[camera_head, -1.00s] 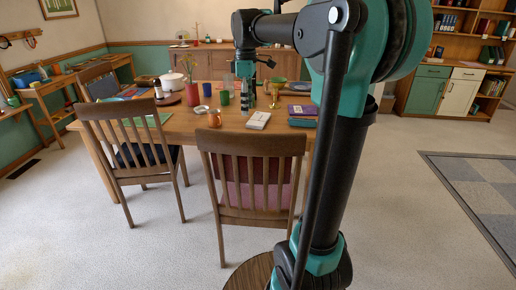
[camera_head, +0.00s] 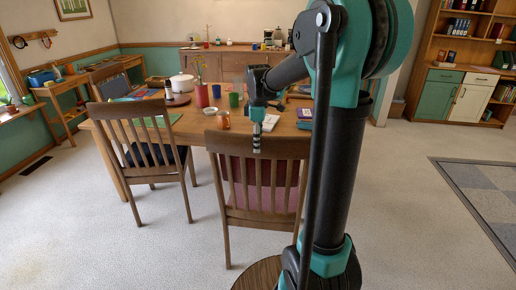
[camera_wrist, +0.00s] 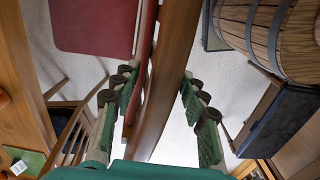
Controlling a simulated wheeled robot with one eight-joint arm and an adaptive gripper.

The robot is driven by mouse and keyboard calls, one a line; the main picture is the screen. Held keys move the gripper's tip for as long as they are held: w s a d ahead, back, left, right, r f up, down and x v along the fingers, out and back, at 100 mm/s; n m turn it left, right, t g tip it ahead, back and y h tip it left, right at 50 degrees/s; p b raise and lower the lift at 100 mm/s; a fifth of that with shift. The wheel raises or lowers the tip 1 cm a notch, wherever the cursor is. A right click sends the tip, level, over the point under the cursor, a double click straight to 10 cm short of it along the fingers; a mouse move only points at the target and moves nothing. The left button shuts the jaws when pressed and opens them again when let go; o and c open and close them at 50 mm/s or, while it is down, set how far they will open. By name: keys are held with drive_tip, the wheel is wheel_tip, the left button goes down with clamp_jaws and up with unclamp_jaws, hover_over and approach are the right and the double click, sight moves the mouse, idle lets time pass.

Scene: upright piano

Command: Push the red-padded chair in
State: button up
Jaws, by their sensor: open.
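The red-padded chair (camera_head: 232,146) stands upright at the near side of the table, its slatted wooden back toward me. Its red seat (camera_head: 262,196) shows between the slats. My gripper (camera_head: 257,150) points down at the top rail of this chair's back. In the wrist view my open gripper (camera_wrist: 157,76) has one finger on each side of the wooden top rail (camera_wrist: 166,75). I cannot tell whether either finger touches it. The red seat pad shows in the wrist view (camera_wrist: 92,26). The dining table (camera_head: 190,124) is just beyond the chair.
A second wooden chair with a dark seat (camera_head: 150,155) stands to the left at the table. The table holds a red vase (camera_head: 201,95), an orange mug (camera_head: 223,120), a white pot (camera_head: 182,82) and more. The floor right of my arm is clear, with a grey checked rug (camera_head: 490,190).

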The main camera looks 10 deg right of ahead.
drive_tip(key=shift+f, duration=1.25)
drive_tip(key=shift+c, duration=0.5)
clamp_jaws()
